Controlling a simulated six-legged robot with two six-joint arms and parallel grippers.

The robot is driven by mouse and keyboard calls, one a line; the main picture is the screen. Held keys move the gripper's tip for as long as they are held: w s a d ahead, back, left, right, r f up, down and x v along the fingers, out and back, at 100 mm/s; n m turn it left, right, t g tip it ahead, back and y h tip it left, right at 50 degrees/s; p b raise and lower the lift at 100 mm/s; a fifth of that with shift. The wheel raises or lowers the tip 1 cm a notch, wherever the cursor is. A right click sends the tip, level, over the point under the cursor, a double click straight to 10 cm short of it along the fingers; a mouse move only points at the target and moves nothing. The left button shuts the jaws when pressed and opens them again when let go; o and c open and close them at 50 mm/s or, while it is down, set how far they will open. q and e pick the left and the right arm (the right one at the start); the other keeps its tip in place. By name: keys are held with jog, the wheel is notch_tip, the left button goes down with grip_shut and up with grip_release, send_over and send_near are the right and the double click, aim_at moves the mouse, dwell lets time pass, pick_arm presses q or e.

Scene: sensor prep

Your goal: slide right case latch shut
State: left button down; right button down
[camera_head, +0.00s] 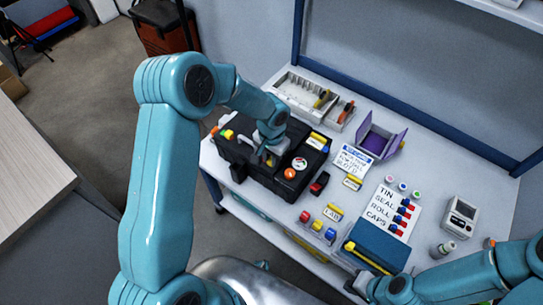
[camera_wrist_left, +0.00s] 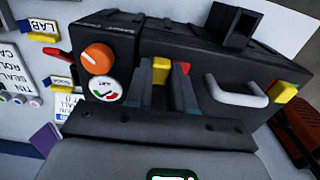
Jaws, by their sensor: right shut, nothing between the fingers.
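The black case (camera_head: 240,150) lies on the table at the left in the head view, and its body fills much of the left wrist view (camera_wrist_left: 215,60). A yellow latch (camera_wrist_left: 160,69) with a red patch (camera_wrist_left: 182,68) beside it is on the case between the knob and the grey handle (camera_wrist_left: 240,95). Another yellow latch (camera_wrist_left: 285,92) is beyond the handle. My left gripper (camera_head: 268,152) is over the case, and its parted fingers (camera_wrist_left: 165,85) stand around the first latch; contact is unclear. My right gripper (camera_head: 358,286) is shut and empty near the table's front edge, partly hidden.
An orange knob (camera_wrist_left: 98,58) and a round gauge (camera_wrist_left: 104,90) stand close to my left fingers. A blue box (camera_head: 376,245) with a yellow bar lies near my right gripper. A purple open box (camera_head: 378,140) and trays (camera_head: 300,95) are behind. My left arm hides part of the case.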

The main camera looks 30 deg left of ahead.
pick_arm(q)
jog(key=shift+w+a+b, duration=0.15)
jog(key=shift+a+b, duration=0.2)
jog(key=shift+a, duration=1)
jog(key=shift+r, duration=0.1)
jog(key=c, duration=1)
grip_release()
jog(key=shift+o, duration=0.2)
